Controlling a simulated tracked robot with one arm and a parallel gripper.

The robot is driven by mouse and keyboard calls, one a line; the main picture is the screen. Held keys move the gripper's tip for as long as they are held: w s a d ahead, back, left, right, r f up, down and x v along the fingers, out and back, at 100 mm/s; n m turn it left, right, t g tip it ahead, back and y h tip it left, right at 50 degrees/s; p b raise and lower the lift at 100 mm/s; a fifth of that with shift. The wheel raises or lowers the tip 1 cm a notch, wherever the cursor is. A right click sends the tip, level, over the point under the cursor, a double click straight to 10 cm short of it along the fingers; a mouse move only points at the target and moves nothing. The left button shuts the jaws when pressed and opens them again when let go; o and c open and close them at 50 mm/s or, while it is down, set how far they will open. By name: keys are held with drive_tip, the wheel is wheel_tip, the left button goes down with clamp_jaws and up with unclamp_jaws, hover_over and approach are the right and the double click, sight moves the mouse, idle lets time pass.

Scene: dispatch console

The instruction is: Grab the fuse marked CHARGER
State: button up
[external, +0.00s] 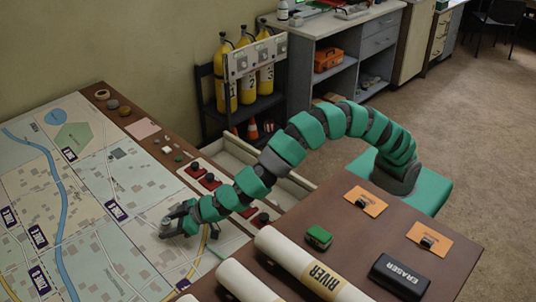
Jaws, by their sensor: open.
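My gripper (174,224) is low over the map at the table's right side, its dark fingers open and pointing left. A small grey rounded piece (166,222) shows at the fingertips; I cannot tell whether it is a separate object or whether the fingers touch it. No CHARGER marking is readable, so I cannot say which thing is that fuse. Two orange cards with small dark pieces on them, a far one (377,205) and a near one (422,232), lie on the brown tabletop; their print is too small to read.
The map (112,165) covers the left table. Red pieces with black knobs (209,182) line its right edge, partly behind my arm. A roll marked RIVER (300,262), a black ERASER block (400,277) and a green box (319,237) lie in front. Yellow cylinders (222,75) stand behind.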

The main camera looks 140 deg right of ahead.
drive_tip(key=shift+w+d+f, duration=0.25)
drive_tip(key=shift+w+d, duration=0.05)
drive_tip(key=shift+w, duration=0.05)
drive_tip(key=c, duration=1.1)
drive_tip(key=shift+r, duration=0.15)
